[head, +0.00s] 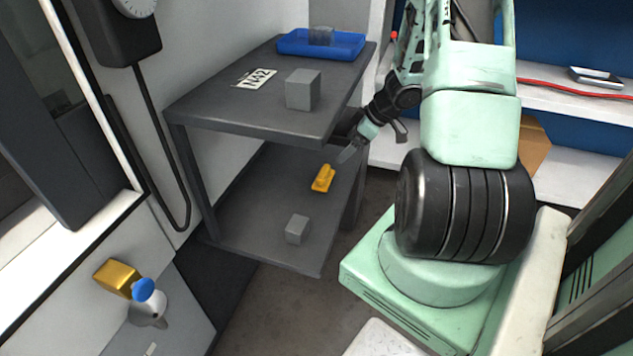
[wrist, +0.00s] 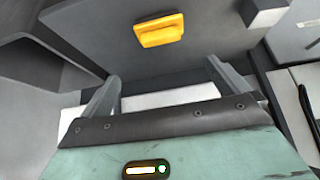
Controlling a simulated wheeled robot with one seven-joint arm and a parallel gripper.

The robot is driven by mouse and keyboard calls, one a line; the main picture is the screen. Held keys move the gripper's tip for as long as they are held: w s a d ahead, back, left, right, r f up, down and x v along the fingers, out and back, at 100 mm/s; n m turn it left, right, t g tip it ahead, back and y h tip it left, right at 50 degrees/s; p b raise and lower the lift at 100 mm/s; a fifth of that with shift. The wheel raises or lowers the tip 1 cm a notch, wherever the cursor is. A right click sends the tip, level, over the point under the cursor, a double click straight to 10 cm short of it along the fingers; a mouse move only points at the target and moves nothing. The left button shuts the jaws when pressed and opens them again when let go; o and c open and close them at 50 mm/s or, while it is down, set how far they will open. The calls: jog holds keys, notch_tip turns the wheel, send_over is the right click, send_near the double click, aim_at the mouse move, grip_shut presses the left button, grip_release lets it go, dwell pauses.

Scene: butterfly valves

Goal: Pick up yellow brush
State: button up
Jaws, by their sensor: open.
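The yellow brush (head: 323,178) lies on the lower shelf of the grey rack, near its right edge. It also shows in the wrist view (wrist: 160,30), at the top middle, ahead of my fingers and apart from them. My gripper (head: 349,152) is at the right side of the rack, between the upper and lower shelves, close to the brush. In the wrist view my gripper (wrist: 162,82) has its two fingers spread wide with nothing between them.
The lower shelf (head: 253,200) also holds a grey cube (head: 297,229) nearer its front edge. The upper shelf (head: 220,105) overhangs and carries another grey cube (head: 303,89) and a blue tray (head: 321,44). A rack leg (head: 193,180) stands at the left.

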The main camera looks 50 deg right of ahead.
aim_at(324, 171)
jog(key=b+x, duration=0.4)
jog(key=x, duration=0.6)
jog(key=shift+f+b, duration=0.3)
jog(key=shift+b, duration=0.05)
jog(key=b+x, duration=0.3)
jog(key=x, duration=0.1)
jog(key=shift+a+f, duration=0.1)
jog(key=shift+f, duration=0.25)
jog(key=shift+w+a+f+b, duration=0.1)
jog(key=shift+w+f+b, duration=0.15)
jog(key=shift+f+b, duration=0.05)
jog(key=shift+r, duration=0.1)
jog(key=c, duration=0.7)
